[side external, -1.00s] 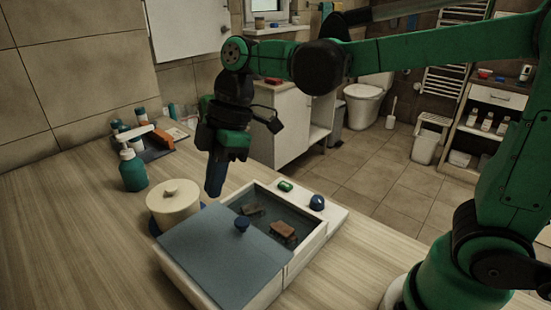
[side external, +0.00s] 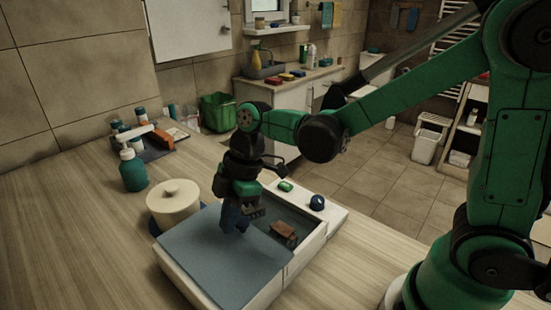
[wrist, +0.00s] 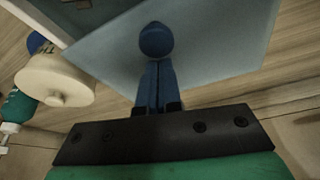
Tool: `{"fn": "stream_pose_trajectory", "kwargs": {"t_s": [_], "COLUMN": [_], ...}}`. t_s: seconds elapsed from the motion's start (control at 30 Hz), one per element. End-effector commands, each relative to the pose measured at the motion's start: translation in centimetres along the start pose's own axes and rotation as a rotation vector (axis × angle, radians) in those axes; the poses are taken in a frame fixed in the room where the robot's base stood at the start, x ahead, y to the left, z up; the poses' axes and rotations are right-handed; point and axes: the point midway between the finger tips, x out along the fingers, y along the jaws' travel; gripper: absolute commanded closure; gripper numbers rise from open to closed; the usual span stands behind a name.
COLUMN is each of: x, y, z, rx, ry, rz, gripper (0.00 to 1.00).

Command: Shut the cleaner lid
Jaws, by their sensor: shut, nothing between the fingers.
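The cleaner is a white rectangular basin (side external: 308,250) on the wooden counter. Its flat blue-grey lid (side external: 215,260) covers the near part, and the far part is open with a brown block (side external: 284,232) inside. My gripper (side external: 238,228) is low over the lid's far part and hides the knob in the side view. In the wrist view the round blue knob (wrist: 156,40) stands on the lid (wrist: 215,45), just ahead of my shut, empty fingertips (wrist: 158,66). I cannot tell whether they touch.
A cream round pot (side external: 174,200) stands close to the lid's left side. A teal pump bottle (side external: 133,171) is farther back. A green button (side external: 286,187) and a dark blue dome (side external: 317,202) sit on the basin's far ledge. The counter at front left is clear.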

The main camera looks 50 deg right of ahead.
Motion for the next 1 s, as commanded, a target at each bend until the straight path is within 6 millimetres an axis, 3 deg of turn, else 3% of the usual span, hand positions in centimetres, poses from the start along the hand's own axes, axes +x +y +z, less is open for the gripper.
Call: {"fn": "stream_pose_trajectory", "kwargs": {"t_s": [0.27,0.6,0.7,1.0], "x": [-0.3,-2.8,-3.3,-3.5], "y": [0.3,2.4,2.7,2.9], "z": [0.7,8.2,9.5,10.3], "rx": [0.004,0.007,0.005,0.001], "ry": [0.000,0.000,0.000,-0.005], "rz": [0.000,-0.001,-0.002,-0.003], "gripper": [1.00,1.00,1.00,1.00]}}
